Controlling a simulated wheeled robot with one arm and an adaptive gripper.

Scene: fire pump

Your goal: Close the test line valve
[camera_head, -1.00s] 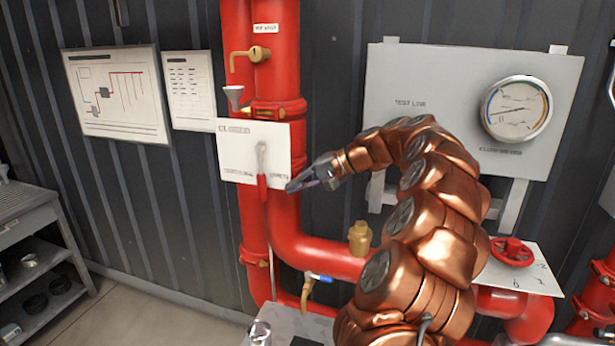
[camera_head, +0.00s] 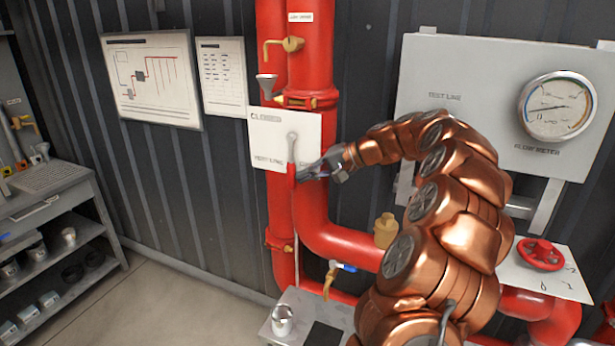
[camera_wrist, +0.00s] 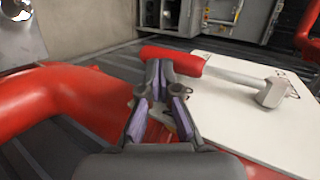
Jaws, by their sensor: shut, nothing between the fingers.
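A lever with a grey arm and a red grip (camera_head: 291,176) hangs straight down from its pivot on a white plate (camera_head: 268,130) on the red pipe; the plate's print starts with "CL". My gripper (camera_head: 300,176) is shut and empty, with its tips at the right side of the grip. In the wrist view the red grip (camera_wrist: 170,61) lies across the tips of my gripper (camera_wrist: 160,70); they look close to it or touching. A red handwheel (camera_head: 541,253) sits on another marked white plate at the right.
A grey panel (camera_head: 470,75) reading "TEST LINE" and "FLOW METER" carries a round gauge (camera_head: 558,106). A brass fitting (camera_head: 386,230) stands on the lower pipe. A metal cup (camera_head: 283,320) and shelving (camera_head: 60,215) are at left.

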